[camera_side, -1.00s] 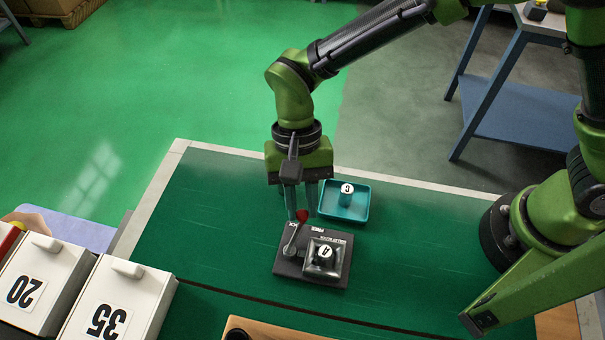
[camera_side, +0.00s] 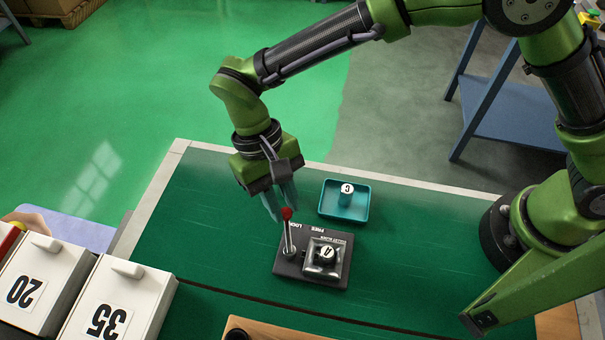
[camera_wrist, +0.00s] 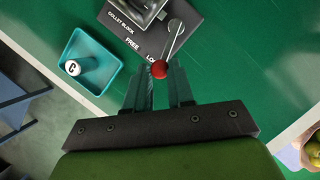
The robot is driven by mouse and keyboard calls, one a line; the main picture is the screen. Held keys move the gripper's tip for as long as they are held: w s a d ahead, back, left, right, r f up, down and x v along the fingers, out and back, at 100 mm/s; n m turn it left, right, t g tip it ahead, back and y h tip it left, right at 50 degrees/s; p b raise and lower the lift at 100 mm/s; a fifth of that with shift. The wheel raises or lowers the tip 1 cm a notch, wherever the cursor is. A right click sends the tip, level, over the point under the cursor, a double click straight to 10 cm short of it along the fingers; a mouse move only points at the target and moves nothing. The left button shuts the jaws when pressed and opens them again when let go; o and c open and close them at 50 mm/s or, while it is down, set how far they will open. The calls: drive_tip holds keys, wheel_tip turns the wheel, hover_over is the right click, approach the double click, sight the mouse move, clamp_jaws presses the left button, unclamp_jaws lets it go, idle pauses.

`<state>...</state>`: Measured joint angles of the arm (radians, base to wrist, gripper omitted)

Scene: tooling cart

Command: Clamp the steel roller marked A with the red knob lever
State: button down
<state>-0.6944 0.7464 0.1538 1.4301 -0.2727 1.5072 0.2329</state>
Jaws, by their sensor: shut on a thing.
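The steel roller marked A (camera_side: 326,254) stands upright in the collet block (camera_side: 312,281), its white marked top showing in the side view. The lever's red knob (camera_side: 287,213) sits at the upper left of the block, its silver arm (camera_side: 289,238) rising from the pivot beside LOCK. In the wrist view the knob (camera_wrist: 160,69) lies between the fingertips, and the lever (camera_wrist: 175,40) partly hides the LOCK label. My gripper (camera_side: 278,215) is tilted and shut on the red knob. The roller is not clearly visible in the wrist view.
A teal tray (camera_side: 344,217) holding a roller marked C (camera_side: 347,194) stands behind the block. White boxes marked 20 (camera_side: 45,262) and 35 (camera_side: 118,300) stand at the left. A wooden piece (camera_side: 270,330) lies at the front. Green surface right of the block is clear.

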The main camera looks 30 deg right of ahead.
drive_tip(key=c, duration=1)
unclamp_jaws()
drive_tip(key=v, duration=1.7)
drive_tip(key=d+r+t+y, duration=0.15)
drive_tip(key=d+t, duration=0.45)
drive_tip(key=d, duration=1.1)
drive_tip(key=s+d+m+t, duration=0.1)
drive_tip(key=s+d+t, duration=0.1)
drive_tip(key=d, duration=0.3)
drive_tip(key=s+d+r+m+t, duration=0.1)
drive_tip(key=s+d+m+t, duration=0.1)
drive_tip(key=s+d, duration=0.3)
drive_tip(key=s+d+m+t+y, duration=0.1)
drive_tip(key=s+d, duration=0.2)
drive_tip(key=d, duration=0.2)
drive_tip(key=shift+s+d+r+m+t, duration=0.2)
drive_tip(key=shift+d+r+m+t, duration=0.1)
drive_tip(key=shift+m+t, duration=0.1)
